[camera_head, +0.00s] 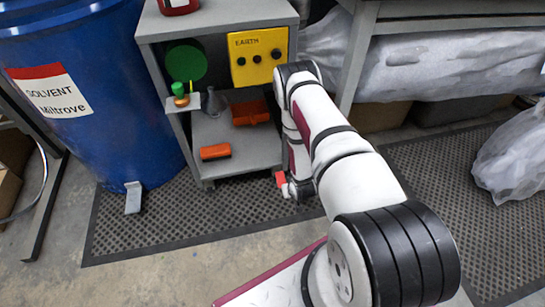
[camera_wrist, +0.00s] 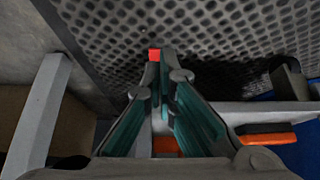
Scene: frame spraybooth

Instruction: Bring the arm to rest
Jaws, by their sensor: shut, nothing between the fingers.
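My arm reaches forward and down in the head view, in front of the right side of the grey shelf unit (camera_head: 195,150). My gripper (camera_head: 284,187) hangs low there, above the dark floor mat, and is partly hidden by the arm. In the wrist view my gripper (camera_wrist: 162,75) has its fingers together with nothing seen held between them.
A blue solvent drum (camera_head: 110,130) stands left of the shelf. The shelf holds a yellow box (camera_head: 257,70), orange items (camera_head: 215,152) and a flask (camera_head: 212,103). A perforated mat (camera_head: 150,225) covers the floor. A clear plastic bag (camera_head: 510,160) lies at the right.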

